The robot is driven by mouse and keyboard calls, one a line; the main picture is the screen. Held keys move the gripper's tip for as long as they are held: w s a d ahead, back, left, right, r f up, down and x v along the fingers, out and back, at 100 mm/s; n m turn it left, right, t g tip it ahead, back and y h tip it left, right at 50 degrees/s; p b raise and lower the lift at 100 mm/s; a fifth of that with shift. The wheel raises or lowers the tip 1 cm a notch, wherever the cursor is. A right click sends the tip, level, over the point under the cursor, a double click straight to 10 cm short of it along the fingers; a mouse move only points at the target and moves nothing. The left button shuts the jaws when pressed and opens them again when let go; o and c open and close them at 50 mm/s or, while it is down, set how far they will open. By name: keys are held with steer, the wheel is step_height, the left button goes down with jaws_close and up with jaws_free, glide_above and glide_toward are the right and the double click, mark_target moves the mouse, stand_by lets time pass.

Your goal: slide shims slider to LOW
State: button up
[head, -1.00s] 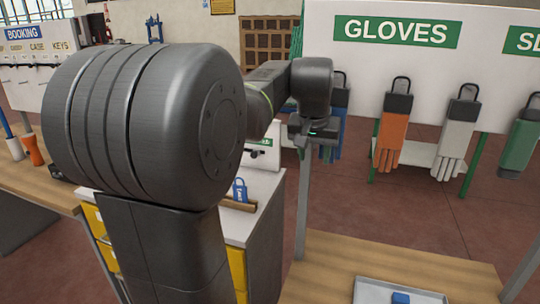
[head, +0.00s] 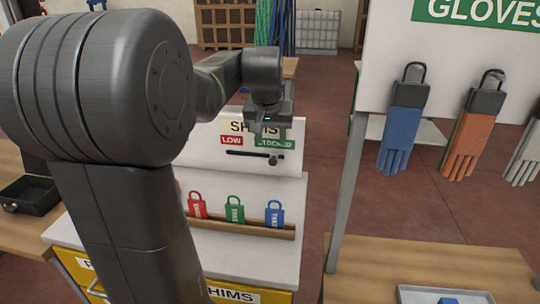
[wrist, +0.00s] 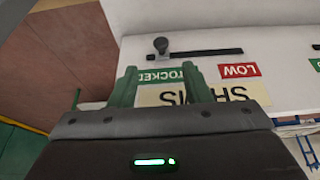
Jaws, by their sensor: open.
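The shims slider is a dark slot (head: 240,153) in a white panel, with a dark knob (head: 273,158) at its right end, below the green STOCKED label (head: 285,143). The red LOW label (head: 231,140) is above the slot's left end. The wrist view is upside down, with the knob (wrist: 160,45) at the slot's left end and the LOW label (wrist: 239,70) at right. My gripper (head: 268,130) is open and empty, in front of the SHIMS sign and partly covering it. In the wrist view its green fingers (wrist: 162,82) are apart from the knob.
Red (head: 197,205), green (head: 234,209) and blue (head: 274,213) padlock-shaped tags stand in a wooden rack below the panel. A gloves board (head: 385,55) with hanging gloves is at the right. A wooden table with a tray (head: 415,293) is at the lower right.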

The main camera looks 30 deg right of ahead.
mark_target(272, 160)
steer(key=x, duration=1)
steer(key=shift+p, duration=0.3)
steer(key=shift+c, duration=0.2)
